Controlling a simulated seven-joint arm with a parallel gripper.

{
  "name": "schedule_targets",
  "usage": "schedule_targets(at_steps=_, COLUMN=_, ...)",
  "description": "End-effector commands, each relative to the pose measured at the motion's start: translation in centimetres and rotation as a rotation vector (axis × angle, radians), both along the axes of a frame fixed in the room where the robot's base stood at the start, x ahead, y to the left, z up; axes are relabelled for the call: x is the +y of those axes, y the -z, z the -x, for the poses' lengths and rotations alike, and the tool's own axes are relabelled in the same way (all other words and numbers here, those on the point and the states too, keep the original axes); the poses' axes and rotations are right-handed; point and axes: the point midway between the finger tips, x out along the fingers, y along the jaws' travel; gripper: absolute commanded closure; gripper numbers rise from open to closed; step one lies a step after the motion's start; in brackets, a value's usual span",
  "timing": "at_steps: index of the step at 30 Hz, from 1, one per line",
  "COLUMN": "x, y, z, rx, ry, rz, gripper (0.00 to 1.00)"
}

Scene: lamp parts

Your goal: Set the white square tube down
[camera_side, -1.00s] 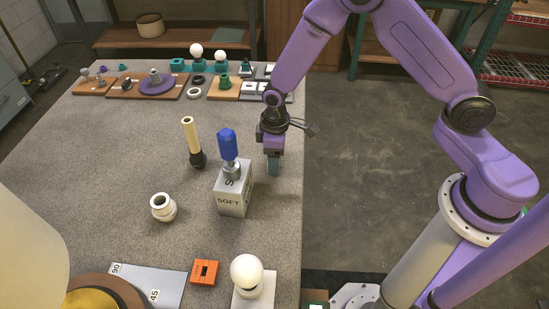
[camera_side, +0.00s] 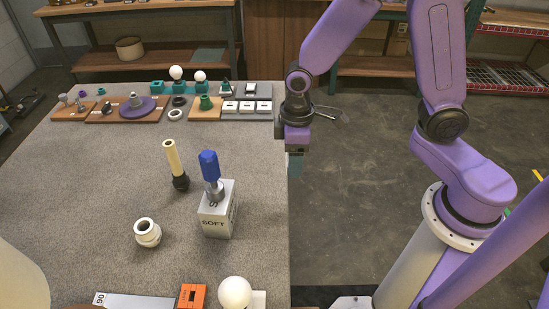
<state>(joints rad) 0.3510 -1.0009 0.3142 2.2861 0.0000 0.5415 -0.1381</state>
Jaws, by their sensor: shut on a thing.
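My gripper (camera_side: 295,167), with teal fingertips, points down at the table's right edge in the picture, right of the grey SOFT block. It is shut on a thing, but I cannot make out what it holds. No white square tube shows clearly in this view. A cream round tube (camera_side: 173,156) with a black end stands tilted left of the SOFT block (camera_side: 217,221), apart from my gripper.
A blue-handled tool (camera_side: 209,165) stands on the block. A white round fitting (camera_side: 147,233), an orange block (camera_side: 192,296) and a white bulb (camera_side: 235,293) are nearer the front. Small parts on boards line the back of the grey table (camera_side: 105,185). Its middle left is bare.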

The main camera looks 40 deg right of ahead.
Motion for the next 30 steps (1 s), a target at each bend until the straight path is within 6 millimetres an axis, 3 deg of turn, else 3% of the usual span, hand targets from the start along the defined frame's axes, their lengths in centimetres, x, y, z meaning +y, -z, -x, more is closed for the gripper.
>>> schedule_targets(at_steps=9, x=-1.1, y=-1.7, z=3.5, rx=-0.001, ry=-0.002, rz=-0.001, gripper=0.72)
schedule_targets(at_steps=17, x=-1.3, y=-2.0, z=3.9, rx=-0.001, ry=0.001, rz=-0.001, gripper=0.72)
schedule_targets(at_steps=20, x=-1.0, y=-2.1, z=2.6, rx=0.000, ry=0.003, rz=0.000, gripper=0.72)
schedule_targets(at_steps=30, x=-0.2, y=-2.3, z=-6.3, rx=-0.001, ry=0.008, rz=-0.001, gripper=0.72)
